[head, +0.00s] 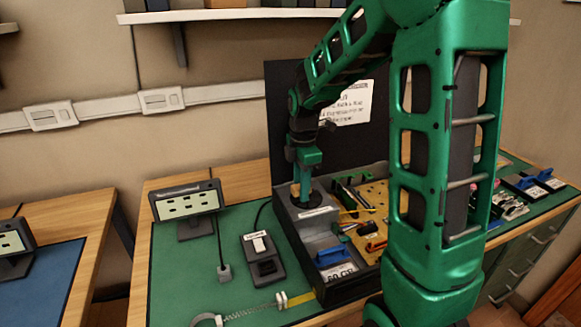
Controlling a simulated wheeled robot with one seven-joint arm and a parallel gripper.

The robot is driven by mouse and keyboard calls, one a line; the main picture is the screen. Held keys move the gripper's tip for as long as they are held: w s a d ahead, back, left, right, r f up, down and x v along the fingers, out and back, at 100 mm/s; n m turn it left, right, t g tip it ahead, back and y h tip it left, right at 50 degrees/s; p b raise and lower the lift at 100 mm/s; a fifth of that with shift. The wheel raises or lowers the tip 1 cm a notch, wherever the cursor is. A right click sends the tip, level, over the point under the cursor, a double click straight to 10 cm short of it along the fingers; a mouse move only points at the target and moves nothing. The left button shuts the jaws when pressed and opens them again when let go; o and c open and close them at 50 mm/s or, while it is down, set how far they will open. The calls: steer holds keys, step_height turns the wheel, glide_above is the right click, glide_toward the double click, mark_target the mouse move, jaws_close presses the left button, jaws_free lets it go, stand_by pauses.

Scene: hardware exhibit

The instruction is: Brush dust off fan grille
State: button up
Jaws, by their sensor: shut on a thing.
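My gripper (303,180) points down over the left part of the open grey-black case on the bench. It is shut on a small tan piece (295,190), which looks like part of a brush; its lower end is hard to make out. Just below is a dark round fan grille (307,202) on the top face of a grey housing (310,218). The gripper covers part of the grille. I cannot tell whether the brush touches it, and dust is too small to see.
A dark upright panel stands behind. My arm hides the right middle.

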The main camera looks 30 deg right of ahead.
steer(key=shift+w+a, duration=0.1)
steer(key=shift+a, duration=1.1)
steer(key=shift+w+a+r, duration=0.1)
steer(key=shift+r, duration=0.15)
step_height(320, 180, up, 3)
steer(key=shift+r, duration=2.55)
